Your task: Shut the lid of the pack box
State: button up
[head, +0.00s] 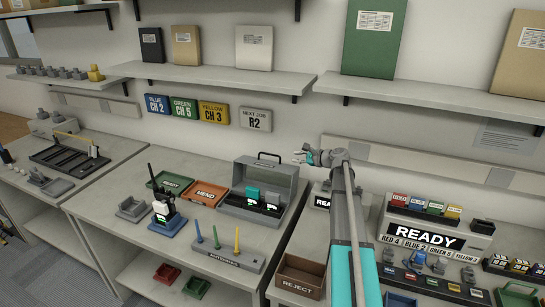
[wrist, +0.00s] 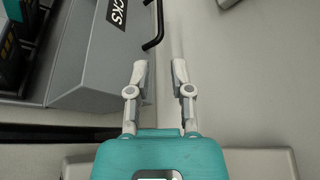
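The grey pack box (head: 227,208) stands on the middle bench with its lid (head: 285,175) raised at the back. A black handle (head: 268,154) sits on the lid's top edge. Teal and dark packs (head: 262,196) stand inside. My gripper (head: 303,156) is in the air just right of the raised lid, apart from it. In the wrist view, my gripper (wrist: 160,73) has its two fingers spread with nothing between them. The box's grey side with a partly cut-off label (wrist: 117,12) lies left of the fingers, and the black handle (wrist: 155,38) shows just ahead of them.
A green tray (head: 170,181) and an orange tray (head: 205,193) lie left of the box. A reject bin (head: 301,276) and a READY stand (head: 428,237) are on the right.

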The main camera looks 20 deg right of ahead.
aim_at(272, 155)
jog(key=b+x, duration=0.4)
jog(key=x, duration=0.9)
jog(key=shift+w+a+f, duration=0.1)
jog(key=shift+w+a, duration=0.15)
jog(key=shift+c, duration=0.2)
grip_shut()
